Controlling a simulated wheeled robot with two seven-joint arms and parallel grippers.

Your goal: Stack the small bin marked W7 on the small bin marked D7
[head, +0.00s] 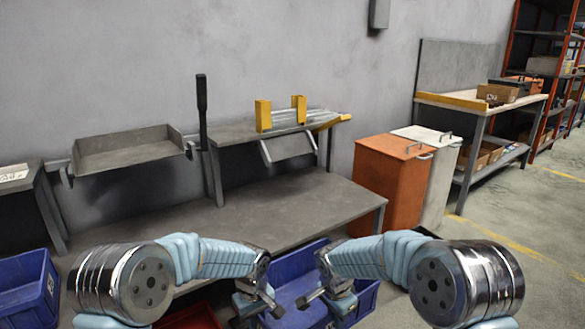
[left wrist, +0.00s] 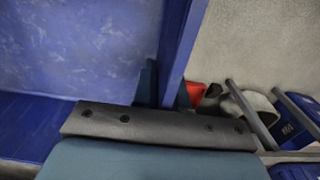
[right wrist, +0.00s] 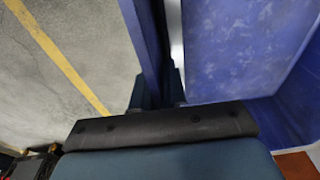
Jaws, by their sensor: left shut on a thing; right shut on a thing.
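A blue bin (head: 292,268) is between my two arms at the bottom centre of the head view, in front of the grey bench; no mark on it can be read. My left gripper (head: 258,306) is shut on its left wall, which also shows in the left wrist view (left wrist: 182,45). My right gripper (head: 326,299) is shut on its right wall, seen in the right wrist view (right wrist: 146,45). The bin's inside looks empty in both wrist views. Another blue bin (head: 28,292) with a label stands at the far left; its label is too small to read.
A red bin (head: 192,318) shows partly below my left arm. The grey bench (head: 290,205) carries a rack with yellow ends. A grey tray (head: 125,150) hangs on the left. An orange cabinet (head: 390,180) stands at right, with open floor (head: 530,230) beyond.

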